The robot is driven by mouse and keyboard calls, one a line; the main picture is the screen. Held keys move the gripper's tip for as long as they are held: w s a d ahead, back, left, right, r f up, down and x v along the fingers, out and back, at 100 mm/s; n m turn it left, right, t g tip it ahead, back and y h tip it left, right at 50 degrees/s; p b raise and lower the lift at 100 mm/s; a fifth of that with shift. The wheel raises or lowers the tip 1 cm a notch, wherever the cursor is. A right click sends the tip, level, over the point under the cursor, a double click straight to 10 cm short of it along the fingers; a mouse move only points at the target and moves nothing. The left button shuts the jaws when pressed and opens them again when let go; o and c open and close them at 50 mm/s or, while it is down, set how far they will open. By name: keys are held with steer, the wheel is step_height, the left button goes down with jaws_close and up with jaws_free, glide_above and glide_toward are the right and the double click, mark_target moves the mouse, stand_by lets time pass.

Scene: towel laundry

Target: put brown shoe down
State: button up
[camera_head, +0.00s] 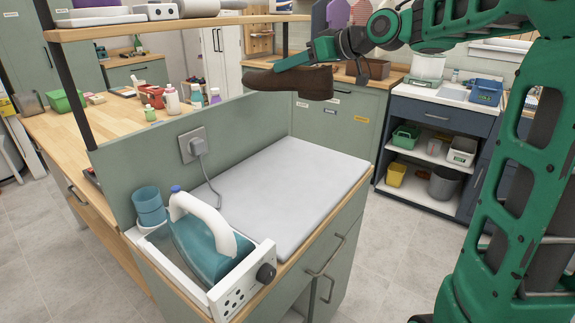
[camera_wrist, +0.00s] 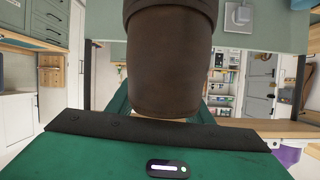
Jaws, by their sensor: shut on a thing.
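The brown shoe (camera_head: 290,82) is held in the air above the far end of the ironing counter, its length running left to right in the head view. In the wrist view the brown shoe (camera_wrist: 172,62) fills the upper middle, close to the camera. My gripper (camera_head: 322,50) is at the top of the shoe and shut on it. The fingertips are largely hidden by the shoe in the wrist view. Below the shoe is the white ironing pad (camera_head: 285,190), which is bare.
A teal iron (camera_head: 200,245) stands in a white holder beside a blue cup (camera_head: 150,206) at the pad's near left. A green upright panel (camera_head: 240,135) with a plugged-in socket borders the pad. Bottles (camera_head: 171,99) stand on the wooden counter behind it.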

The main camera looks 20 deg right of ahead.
step_height(320, 180, down, 26)
steer(key=shift+r, duration=0.15)
steer(key=shift+c, duration=0.9)
steer(key=o, duration=1.6)
steer(key=shift+o, duration=0.2)
steer(key=v, duration=1.2)
